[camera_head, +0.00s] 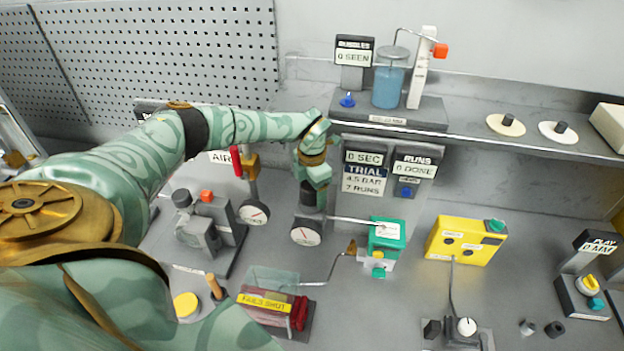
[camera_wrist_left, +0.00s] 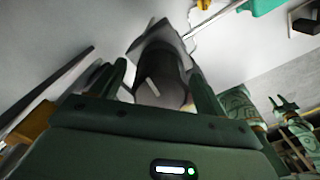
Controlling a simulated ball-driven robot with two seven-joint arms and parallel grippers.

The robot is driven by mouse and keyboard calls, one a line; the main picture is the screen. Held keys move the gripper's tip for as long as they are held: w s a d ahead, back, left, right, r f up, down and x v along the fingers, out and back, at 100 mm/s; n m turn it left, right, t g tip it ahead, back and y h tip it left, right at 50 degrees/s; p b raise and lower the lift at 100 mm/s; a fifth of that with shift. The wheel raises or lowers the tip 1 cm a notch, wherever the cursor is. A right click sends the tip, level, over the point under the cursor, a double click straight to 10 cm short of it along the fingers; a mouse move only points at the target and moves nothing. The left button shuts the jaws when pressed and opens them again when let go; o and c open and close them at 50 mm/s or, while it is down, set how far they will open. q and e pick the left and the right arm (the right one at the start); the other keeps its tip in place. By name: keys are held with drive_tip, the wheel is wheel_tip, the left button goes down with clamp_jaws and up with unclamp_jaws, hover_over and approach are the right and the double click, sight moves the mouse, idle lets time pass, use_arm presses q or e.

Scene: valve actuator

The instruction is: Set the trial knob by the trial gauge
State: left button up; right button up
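My left gripper (camera_head: 314,192) points down over the trial knob, a dark round cap on top of the regulator behind the trial gauge (camera_head: 306,233). In the left wrist view the dark grey knob (camera_wrist_left: 160,80) sits between the two fingers of the left gripper (camera_wrist_left: 160,88). A gap shows beside the left finger, so the gripper looks open around the knob. The gauge has a white face and a red needle; its reading is too small to tell. The trial sign (camera_head: 366,172) reads 4.5 BAR and 7 RUNS. My right gripper (camera_wrist_left: 284,104) seems to show small at the right of the wrist view.
A second gauge (camera_head: 254,212) with a red-handled valve stands just left. A thin pipe runs right to a green valve block (camera_head: 387,238). A clear box labelled FAILS SHUT (camera_head: 268,300) is in front. A shelf with a blue-liquid beaker (camera_head: 388,85) is behind.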

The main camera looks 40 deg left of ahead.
use_arm(q)
wheel_tip(320, 180, up, 16)
drive_tip(key=b, duration=0.1)
drive_tip(key=shift+r, duration=0.15)
idle(0.4)
drive_tip(key=shift+s, duration=0.1)
idle(0.4)
